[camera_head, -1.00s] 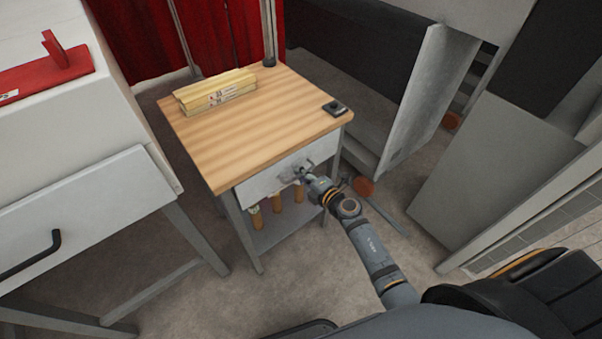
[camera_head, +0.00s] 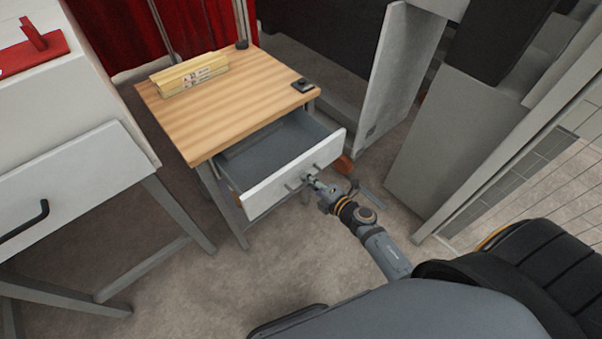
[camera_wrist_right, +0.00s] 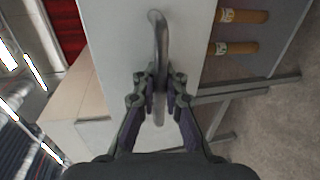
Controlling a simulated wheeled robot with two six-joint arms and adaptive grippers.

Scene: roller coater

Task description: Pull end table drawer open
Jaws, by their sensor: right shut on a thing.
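The end table (camera_head: 228,95) has a striped wooden top and grey metal legs. Its drawer (camera_head: 293,175) has a white front and stands well open, with an empty-looking grey inside. My right gripper (camera_head: 314,183) is at the handle on the drawer front. In the right wrist view, the metal bar handle (camera_wrist_right: 159,40) runs between the fingers of my right gripper (camera_wrist_right: 160,85), which are shut on it. The drawer front (camera_wrist_right: 188,40) lies just behind the handle. My left gripper is not in view.
Yellow boxes (camera_head: 188,76) and a small black device (camera_head: 303,86) lie on the table top. A white cabinet with a black handle (camera_head: 24,222) stands at left. A grey panel (camera_head: 400,75) stands behind at right. Floor in front of the table is clear.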

